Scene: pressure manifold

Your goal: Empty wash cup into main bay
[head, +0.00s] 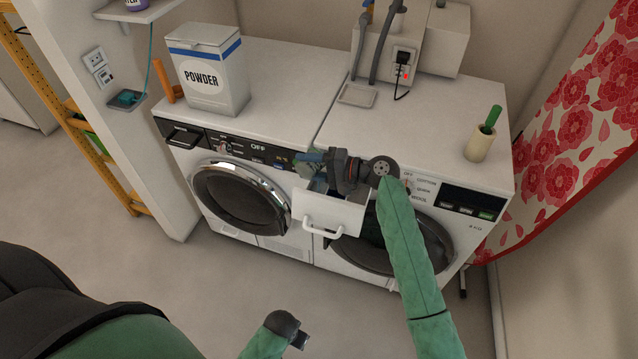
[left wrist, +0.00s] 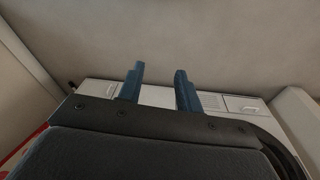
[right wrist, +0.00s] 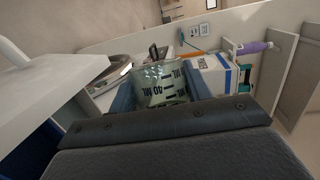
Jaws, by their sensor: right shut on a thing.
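My right gripper (head: 316,162) is shut on a small clear measuring cup (right wrist: 160,84) with dark "40 ML" marks. In the head view the cup shows greenish and partly hidden behind the gripper, over the pulled-out white drawer (head: 328,212) of the right washer. In the right wrist view the cup looks tipped well over relative to the room. Its contents cannot be made out. My left gripper (left wrist: 158,88) is open and empty, away from the machines.
The right washer's round door (head: 437,243) is below the drawer, behind my right arm. The left machine (head: 240,200) stands beside it. On top are a powder box (head: 207,72), a small tray (head: 357,95) and a beige holder with a green handle (head: 481,140). The floor in front is clear.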

